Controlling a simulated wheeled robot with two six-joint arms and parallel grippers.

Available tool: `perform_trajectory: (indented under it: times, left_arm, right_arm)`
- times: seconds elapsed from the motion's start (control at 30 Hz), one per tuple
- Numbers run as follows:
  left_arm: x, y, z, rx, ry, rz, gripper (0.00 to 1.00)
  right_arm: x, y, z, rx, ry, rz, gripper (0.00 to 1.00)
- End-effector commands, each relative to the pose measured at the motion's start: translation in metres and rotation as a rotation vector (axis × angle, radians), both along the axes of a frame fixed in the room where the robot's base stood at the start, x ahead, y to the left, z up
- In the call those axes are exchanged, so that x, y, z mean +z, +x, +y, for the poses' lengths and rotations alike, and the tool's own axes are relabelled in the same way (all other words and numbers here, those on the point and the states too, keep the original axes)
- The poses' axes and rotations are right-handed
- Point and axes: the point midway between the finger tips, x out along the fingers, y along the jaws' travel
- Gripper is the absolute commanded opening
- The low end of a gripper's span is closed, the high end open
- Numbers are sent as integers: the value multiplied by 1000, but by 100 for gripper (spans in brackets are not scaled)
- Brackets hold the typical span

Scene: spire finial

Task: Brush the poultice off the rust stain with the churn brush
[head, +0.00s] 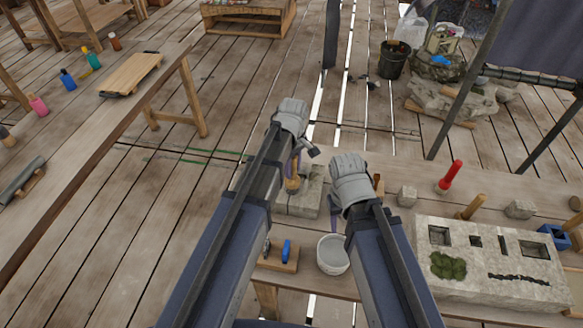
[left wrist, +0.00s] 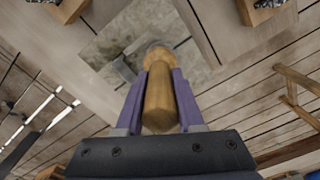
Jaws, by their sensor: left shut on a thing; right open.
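My left gripper (head: 297,168) is shut on the wooden handle of a brush (head: 291,184). In the left wrist view, the handle (left wrist: 158,100) lies between the two purple fingers of this gripper (left wrist: 158,85), and its rounded far end points at a grey stone block (left wrist: 112,72). The block (head: 305,203) also shows in the head view, below the left gripper on the bench. I cannot tell whether the bristles touch the stone. The poultice and rust stain are not clearly distinguishable. My right gripper (head: 335,218) is open, to the right of the block, partly hidden by its own wrist.
A white bucket (head: 333,258) and a wooden board (head: 280,262) with a blue-handled tool stand nearer me. To the right, a long stone block (head: 490,292) carries moss and a dark crack. A red-handled tool (head: 451,176) and small stone cubes (head: 407,196) stand behind it.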

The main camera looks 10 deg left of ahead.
Motion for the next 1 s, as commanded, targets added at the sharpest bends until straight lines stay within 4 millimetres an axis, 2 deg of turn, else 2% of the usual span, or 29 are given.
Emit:
perform_trajectory:
  times: [0.5,1.0]
  left_arm:
    - [-1,-1,-24,-1,0,0,0]
    - [0,-1,-34,-1,0,0,0]
  right_arm:
    - [-1,0,0,0,0,0,50]
    - [0,0,0,0,0,0,50]
